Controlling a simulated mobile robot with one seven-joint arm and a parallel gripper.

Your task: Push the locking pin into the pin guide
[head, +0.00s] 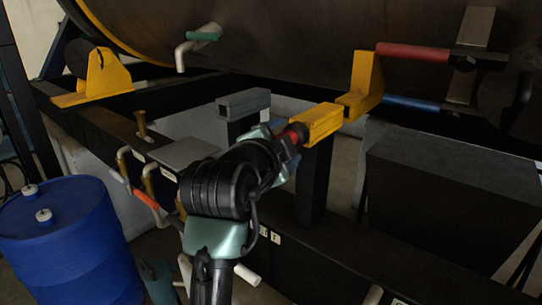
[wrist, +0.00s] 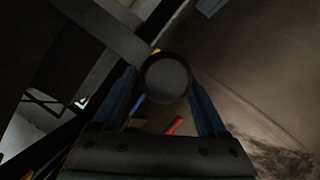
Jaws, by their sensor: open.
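The pin guide appears to be the yellow block (head: 325,118) on a dark post in the head view. The locking pin appears to be the red-ended piece (head: 299,131) at the block's near left end. How deep it sits is hidden. My gripper (head: 285,142) is right at this red end, with its teal fingers around it. In the wrist view, my open gripper (wrist: 163,84) has a finger on each side of a round dark end face (wrist: 168,76), likely the pin's head. I cannot tell whether anything touches it.
A large dark tank (head: 300,40) hangs above. A red handle (head: 412,52) and a blue handle (head: 412,103) stick out to the right. A grey bracket (head: 243,103) stands just left of the guide. A blue barrel (head: 70,240) is at lower left, below a dark beam with valves.

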